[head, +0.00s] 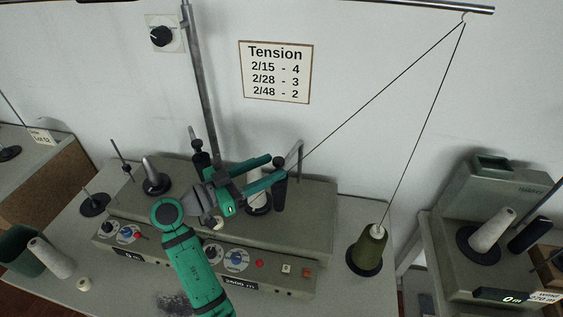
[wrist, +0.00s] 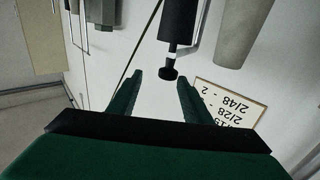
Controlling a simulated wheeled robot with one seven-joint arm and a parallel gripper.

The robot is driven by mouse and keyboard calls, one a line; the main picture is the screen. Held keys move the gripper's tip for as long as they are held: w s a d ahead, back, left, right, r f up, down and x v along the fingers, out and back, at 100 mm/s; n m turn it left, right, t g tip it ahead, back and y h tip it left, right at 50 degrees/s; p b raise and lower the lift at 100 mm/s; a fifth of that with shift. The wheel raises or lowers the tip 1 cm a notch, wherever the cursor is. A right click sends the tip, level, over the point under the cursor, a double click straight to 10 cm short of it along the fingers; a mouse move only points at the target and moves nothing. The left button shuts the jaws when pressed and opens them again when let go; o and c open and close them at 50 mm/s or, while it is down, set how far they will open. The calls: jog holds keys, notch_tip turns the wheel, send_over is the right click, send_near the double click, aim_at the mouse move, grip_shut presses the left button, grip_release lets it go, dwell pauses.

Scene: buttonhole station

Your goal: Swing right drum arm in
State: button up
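The right drum arm (head: 280,192) is a black cylinder with a small knob on top, standing at the right of the two-head winder (head: 315,215). My gripper (head: 277,168) is open beside its upper end; one green finger partly overlaps it in the head view. In the wrist view, the black drum arm (wrist: 178,22) hangs upside down with its knob (wrist: 168,74) in line with the gap between my open fingers (wrist: 160,82), near the tips. I see no clear contact. The drum behind it is mostly hidden.
A white cone (head: 257,182) stands partly hidden behind my gripper. A thread runs from the top rail (head: 440,8) to a wire guide (head: 300,158) close right of my fingers, and down to an olive cone (head: 369,246). A metal post (head: 203,85) rises behind my wrist.

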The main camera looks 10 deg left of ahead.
jog(key=shift+v, duration=0.9)
jog(key=s+a, duration=0.5)
jog(key=a, duration=0.6)
jog(key=shift+s, duration=0.35)
dwell(0.5)
